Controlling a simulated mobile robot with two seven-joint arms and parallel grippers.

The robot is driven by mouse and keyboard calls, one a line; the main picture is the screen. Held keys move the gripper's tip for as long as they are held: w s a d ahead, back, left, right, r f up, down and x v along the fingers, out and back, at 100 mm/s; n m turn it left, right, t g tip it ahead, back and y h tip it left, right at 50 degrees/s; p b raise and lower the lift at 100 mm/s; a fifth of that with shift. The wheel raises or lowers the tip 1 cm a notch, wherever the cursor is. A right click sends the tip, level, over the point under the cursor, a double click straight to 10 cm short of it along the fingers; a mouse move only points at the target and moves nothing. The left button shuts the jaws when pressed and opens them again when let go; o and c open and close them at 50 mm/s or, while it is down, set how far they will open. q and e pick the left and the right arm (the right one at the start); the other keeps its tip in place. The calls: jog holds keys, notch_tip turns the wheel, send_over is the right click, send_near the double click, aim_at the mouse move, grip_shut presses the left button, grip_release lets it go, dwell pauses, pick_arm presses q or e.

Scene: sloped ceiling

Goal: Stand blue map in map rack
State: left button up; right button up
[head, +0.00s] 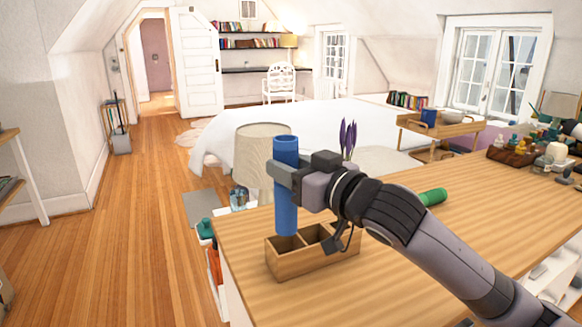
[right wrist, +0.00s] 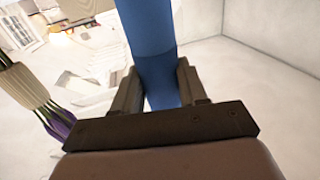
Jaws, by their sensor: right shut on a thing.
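The blue map (head: 286,215) is a blue roll, held upright in the head view. My right gripper (head: 283,174) is shut on its upper part. In the right wrist view the blue map (right wrist: 150,40) runs between the two fingers of my right gripper (right wrist: 157,88). The map rack (head: 318,264) is a wooden box with open compartments on the near left of the table. The map's lower end overlaps the rack's left compartment in the picture; I cannot tell whether it is inside or just above it. My left gripper is out of view.
The wooden table (head: 400,275) has clear room right of the rack. A green roll (head: 433,197) lies behind my right arm. A lampshade (head: 252,160) and purple flowers (head: 347,139) stand beyond the rack. Several small items (head: 520,150) crowd the table's far right.

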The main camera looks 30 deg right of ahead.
aim_at(294, 208)
jog(key=shift+f+b, duration=1.65)
jog(key=shift+f, duration=0.55)
jog(key=shift+f+b, duration=1)
jog(key=shift+f, duration=0.45)
jog(key=o, duration=1.1)
jog(key=s, duration=0.2)
jog(key=s+d, duration=0.1)
jog(key=s, duration=0.2)
jog(key=shift+s+f, duration=0.1)
jog(key=shift+s, duration=0.05)
jog(key=shift+s+d+b, duration=0.2)
jog(key=shift+s+b, duration=0.1)
jog(key=shift+s, duration=0.55)
